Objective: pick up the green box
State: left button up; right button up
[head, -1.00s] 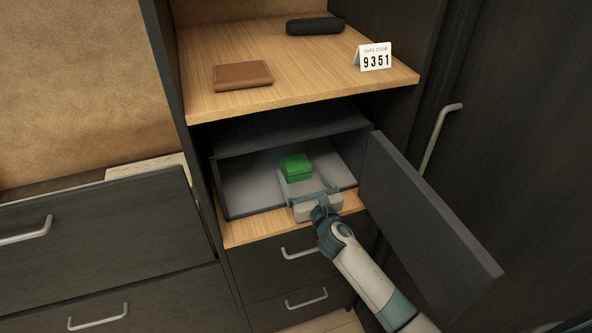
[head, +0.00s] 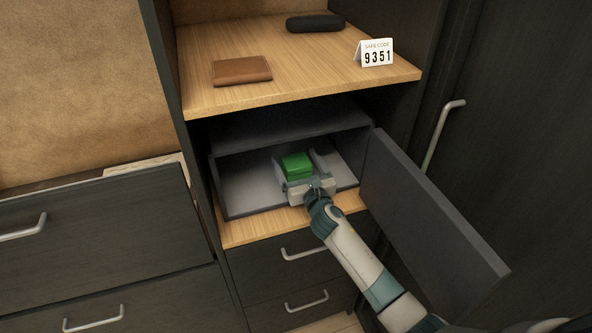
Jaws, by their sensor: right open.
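The green box (head: 296,165) sits inside the open safe (head: 238,190), on its light grey floor. My right gripper (head: 297,168) reaches into the safe from the front, with its fingers open on the left and right sides of the green box. I cannot tell whether the fingers touch it. The gripper's body hides the lower front of the box. My left gripper is not in view.
The safe's dark door (head: 430,215) stands open at the right, close to my right arm. The wooden shelf (head: 300,75) above holds a brown wallet (head: 242,70), a dark case (head: 315,24) and a safe code card (head: 376,53). Drawers with handles lie below and left.

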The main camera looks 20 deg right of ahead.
dwell(0.4)
jog(key=shift+r, duration=0.1)
jog(key=c, duration=1.2)
jog(key=shift+c, duration=0.2)
